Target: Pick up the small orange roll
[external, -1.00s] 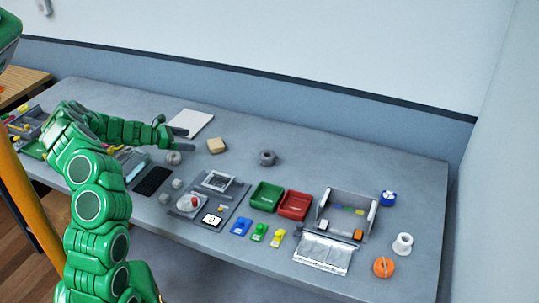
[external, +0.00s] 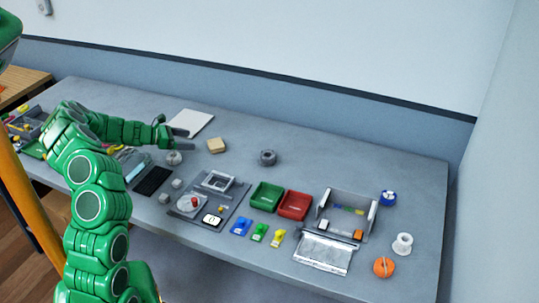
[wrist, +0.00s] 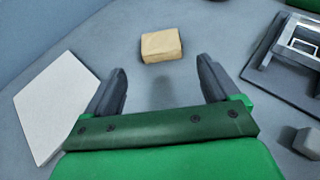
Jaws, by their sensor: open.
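The small orange roll (external: 383,267) lies on the grey table near its front right corner in the external view. It is not in the wrist view. My gripper (external: 184,137) is far to its left, above the back left part of the table, next to a white pad. In the wrist view my gripper (wrist: 165,90) is open, with its two dark fingers apart and nothing between them. A tan block (wrist: 161,45) lies on the table ahead of the fingers.
A white spool (external: 402,244) and a blue-and-white roll (external: 388,198) stand near the orange roll. A grey open box (external: 327,205), a red tray (external: 294,205) and a green tray (external: 266,196) lie between my gripper and the roll. The back of the table is mostly clear.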

